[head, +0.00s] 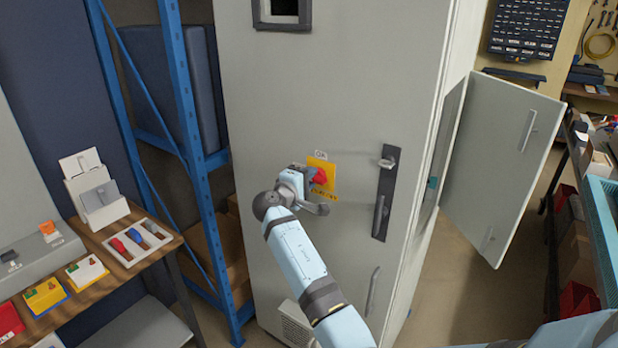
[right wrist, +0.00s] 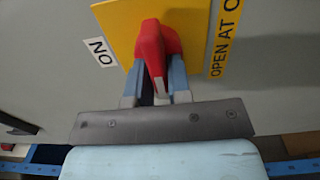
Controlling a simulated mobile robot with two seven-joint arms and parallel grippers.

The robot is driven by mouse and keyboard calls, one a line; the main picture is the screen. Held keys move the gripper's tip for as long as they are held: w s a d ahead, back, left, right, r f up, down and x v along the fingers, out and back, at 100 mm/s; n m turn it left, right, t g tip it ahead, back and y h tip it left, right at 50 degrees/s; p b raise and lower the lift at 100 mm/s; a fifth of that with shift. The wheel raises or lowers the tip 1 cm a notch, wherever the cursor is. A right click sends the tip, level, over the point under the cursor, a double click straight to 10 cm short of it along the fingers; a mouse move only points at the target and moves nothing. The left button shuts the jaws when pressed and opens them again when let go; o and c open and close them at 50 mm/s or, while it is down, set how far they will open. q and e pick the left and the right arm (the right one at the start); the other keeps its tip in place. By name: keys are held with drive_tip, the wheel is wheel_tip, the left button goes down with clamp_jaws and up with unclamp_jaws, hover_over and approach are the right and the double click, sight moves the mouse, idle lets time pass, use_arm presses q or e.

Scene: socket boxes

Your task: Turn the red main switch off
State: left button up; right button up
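The red main switch (head: 319,175) sits on a yellow plate (head: 322,162) on the front of the tall grey cabinet. In the right wrist view the red switch handle (right wrist: 152,50) stands out from the yellow plate (right wrist: 118,28). My right gripper (head: 305,180) is at the switch, its fingers (right wrist: 158,82) one on each side of the handle and close against it. The gripper partly hides the switch in the head view. A white label (right wrist: 100,51) beside the plate shows the letters N and O. My left gripper is in neither view.
The grey cabinet (head: 270,100) has a black door handle (head: 384,195) right of the switch. An open grey door (head: 500,165) stands at the right. A blue rack (head: 180,90) and a wooden table (head: 125,255) with boxes are at the left.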

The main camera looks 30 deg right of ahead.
drive_tip(key=o, duration=0.3)
drive_tip(key=shift+r, duration=0.1)
drive_tip(key=shift+a, duration=0.15)
drive_tip(key=b+v, duration=0.2)
drive_tip(key=v, duration=1.1)
drive_tip(key=shift+a, duration=0.2)
drive_tip(key=shift+s, duration=0.1)
